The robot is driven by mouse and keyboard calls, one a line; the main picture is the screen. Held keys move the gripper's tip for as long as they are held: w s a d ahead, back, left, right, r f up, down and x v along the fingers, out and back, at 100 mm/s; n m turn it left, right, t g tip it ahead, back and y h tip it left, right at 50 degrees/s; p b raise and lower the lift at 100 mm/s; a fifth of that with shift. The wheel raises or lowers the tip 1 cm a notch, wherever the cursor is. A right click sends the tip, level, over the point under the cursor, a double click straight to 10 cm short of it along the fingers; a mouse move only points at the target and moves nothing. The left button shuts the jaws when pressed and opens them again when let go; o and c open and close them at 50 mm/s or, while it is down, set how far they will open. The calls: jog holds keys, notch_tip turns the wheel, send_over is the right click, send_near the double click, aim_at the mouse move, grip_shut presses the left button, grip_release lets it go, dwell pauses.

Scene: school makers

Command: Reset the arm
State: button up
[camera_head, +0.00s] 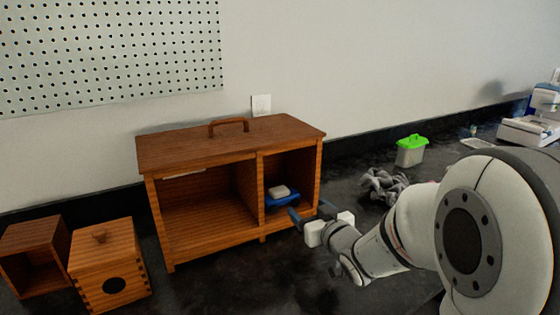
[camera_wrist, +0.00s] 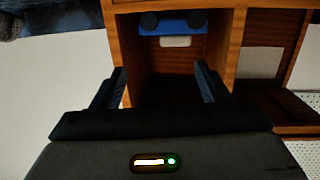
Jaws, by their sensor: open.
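My gripper (camera_head: 312,212) is at the front of the right compartment of a wooden cabinet (camera_head: 205,148). In the wrist view my gripper (camera_wrist: 163,85) is open, with its two dark fingers apart and nothing between them. A blue object (camera_head: 283,200) with a white block (camera_head: 278,191) on it sits inside that compartment, beyond the fingertips. The blue object (camera_wrist: 172,24) and the white block (camera_wrist: 175,41) also show in the wrist view, apart from the fingers. My arm reaches in from the right in the head view.
Two small wooden boxes (camera_head: 35,255) (camera_head: 108,265) stand left of the cabinet. A grey crumpled cloth (camera_head: 383,186) and a green-lidded container (camera_head: 411,151) are on the dark counter to the right. A white machine (camera_head: 528,131) stands at the far right. A pegboard (camera_head: 110,50) hangs above.

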jog(key=s+d+r+m+g+h+p, duration=0.2)
jog(key=s+d+r+g+h+p, duration=0.1)
jog(key=s+d+r+h+p, duration=0.15)
jog(key=s+r+m+g+p, duration=0.1)
jog(key=s+r+g+p, duration=0.2)
jog(key=s, duration=0.7)
jog(key=s+r+m+g+p, duration=0.1)
jog(key=s+r+g+p, duration=0.3)
jog(key=s+g+p, duration=0.3)
jog(key=s+h+p, duration=0.1)
jog(key=s, duration=0.3)
jog(key=shift+a, duration=0.15)
